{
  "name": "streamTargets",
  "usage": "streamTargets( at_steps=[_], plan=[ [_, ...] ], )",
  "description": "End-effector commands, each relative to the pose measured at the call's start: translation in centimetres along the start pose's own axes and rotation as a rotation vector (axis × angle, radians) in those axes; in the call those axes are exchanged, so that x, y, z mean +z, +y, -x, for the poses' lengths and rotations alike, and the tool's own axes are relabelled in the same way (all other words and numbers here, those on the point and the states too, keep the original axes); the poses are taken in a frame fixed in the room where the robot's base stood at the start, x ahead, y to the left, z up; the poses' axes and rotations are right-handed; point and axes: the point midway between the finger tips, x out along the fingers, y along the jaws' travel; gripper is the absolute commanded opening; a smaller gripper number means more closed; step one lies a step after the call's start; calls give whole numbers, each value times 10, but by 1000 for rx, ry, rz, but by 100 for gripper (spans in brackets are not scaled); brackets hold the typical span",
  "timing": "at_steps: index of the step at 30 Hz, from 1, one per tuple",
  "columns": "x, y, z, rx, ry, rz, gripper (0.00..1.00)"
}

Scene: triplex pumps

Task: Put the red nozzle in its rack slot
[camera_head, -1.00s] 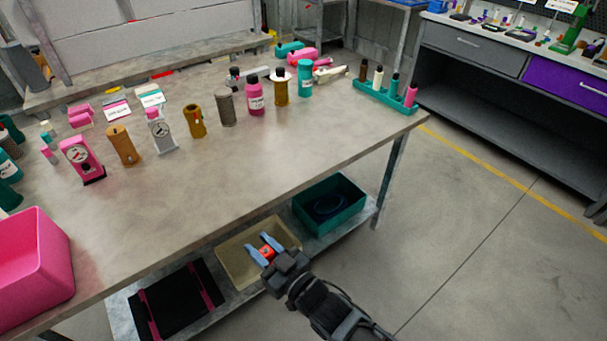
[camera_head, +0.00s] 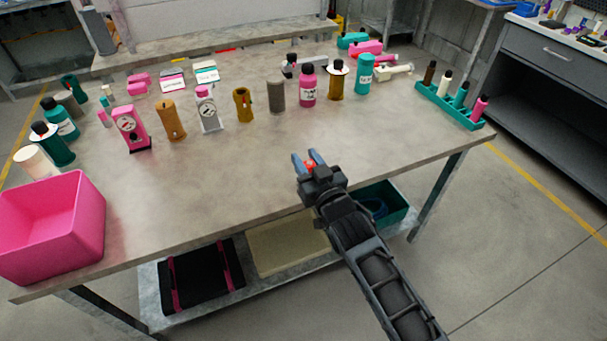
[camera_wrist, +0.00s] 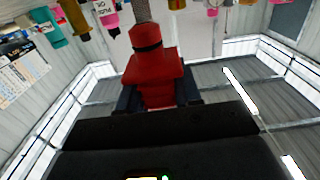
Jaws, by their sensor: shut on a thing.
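My gripper (camera_head: 310,162) is shut on the red nozzle (camera_head: 311,164), held just over the near part of the table top. In the wrist view the red nozzle (camera_wrist: 155,68) sits between the dark fingers, with a dark band near its tip. The rack (camera_head: 450,104) is teal and stands at the table's right end. It holds a brown, a cream, a teal and a pink piece upright. My gripper is to the left of the rack and nearer the front edge, clear of it. Empty slots cannot be made out clearly.
A row of bottles, gauges and cylinders, including a pink bottle (camera_head: 307,86), crosses the middle of the table (camera_head: 240,175). A pink bin (camera_head: 50,230) stands at the left front. A cream tray (camera_head: 285,248) lies on the lower shelf.

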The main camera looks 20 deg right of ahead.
Motion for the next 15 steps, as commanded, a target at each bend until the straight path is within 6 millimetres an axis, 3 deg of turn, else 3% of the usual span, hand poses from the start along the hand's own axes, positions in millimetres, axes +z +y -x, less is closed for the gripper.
streamTargets(
  at_steps=[5,15],
  plan=[
    [12,0,-18,0,2,0,3],
    [49,-1,-20,-2,0,-1,3]
  ],
)
